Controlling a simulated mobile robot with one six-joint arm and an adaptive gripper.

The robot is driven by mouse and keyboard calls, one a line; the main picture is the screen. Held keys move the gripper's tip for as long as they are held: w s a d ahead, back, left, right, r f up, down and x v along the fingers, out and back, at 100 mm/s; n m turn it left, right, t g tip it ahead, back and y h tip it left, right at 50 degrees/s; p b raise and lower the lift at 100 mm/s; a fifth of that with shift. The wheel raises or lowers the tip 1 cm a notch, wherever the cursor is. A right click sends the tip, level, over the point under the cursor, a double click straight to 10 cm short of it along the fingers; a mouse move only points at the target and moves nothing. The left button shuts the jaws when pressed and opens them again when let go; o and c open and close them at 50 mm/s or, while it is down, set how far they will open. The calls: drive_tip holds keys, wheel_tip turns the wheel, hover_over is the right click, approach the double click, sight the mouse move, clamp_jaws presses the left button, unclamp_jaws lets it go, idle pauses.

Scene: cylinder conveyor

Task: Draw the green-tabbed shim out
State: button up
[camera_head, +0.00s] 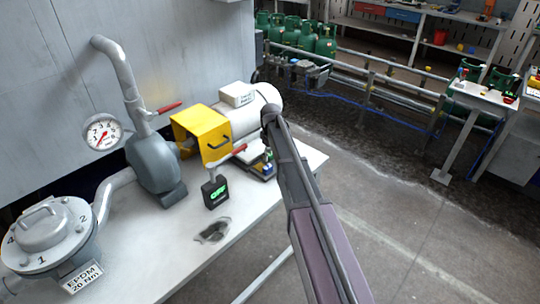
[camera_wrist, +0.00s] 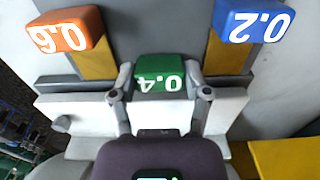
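In the wrist view the green tab (camera_wrist: 160,72), marked 0.4 and upside down, sits low against a grey plate edge. My gripper (camera_wrist: 160,77) has one fingertip against each side of this tab and looks shut on it. An orange tab (camera_wrist: 62,34) marked 0.6 is at left and a blue tab (camera_wrist: 250,22) marked 0.2 at right, both on gold shim strips. Both look larger than the green one. The green tab's own strip is hidden. In the head view my arm hides most of the gripper beside the pump's motor (camera_head: 262,103).
The motor and pump (camera_head: 153,163) stand on a pale table (camera_head: 170,255). A yellow coupling guard (camera_head: 203,135), red-handled levers and a small dark box (camera_head: 215,194) with a green display are close by. A lidded housing (camera_head: 48,232) is at left. Open floor lies right of the table.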

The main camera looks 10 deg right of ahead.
clamp_jaws()
drive_tip(key=shift+s+d, duration=0.7)
drive_tip(key=shift+s, duration=0.35)
drive_tip(key=shift+s+d, duration=0.65)
drive_tip(key=shift+s, duration=0.35)
drive_tip(key=o, duration=0.9)
unclamp_jaws()
drive_tip(key=shift+w+r, duration=0.1)
wheel_tip(320, 180, up, 2)
drive_tip(key=shift+r+p, duration=0.1)
drive_tip(key=shift+p, duration=1.05)
drive_tip(key=s+a+r+m+p, duration=0.1)
drive_tip(key=s+r+m+p, duration=0.1)
drive_tip(key=s, duration=0.6)
drive_tip(key=s+a+r+m+p, duration=0.1)
drive_tip(key=s+r+m+p, duration=0.1)
drive_tip(key=s, duration=0.7)
drive_tip(key=s+a+r+m+p, duration=0.1)
drive_tip(key=s+r+m+p, duration=0.1)
drive_tip(key=s, duration=0.6)
drive_tip(key=shift+s+r+m, duration=0.15)
drive_tip(key=shift+r+m, duration=0.05)
drive_tip(key=shift+m, duration=0.4)
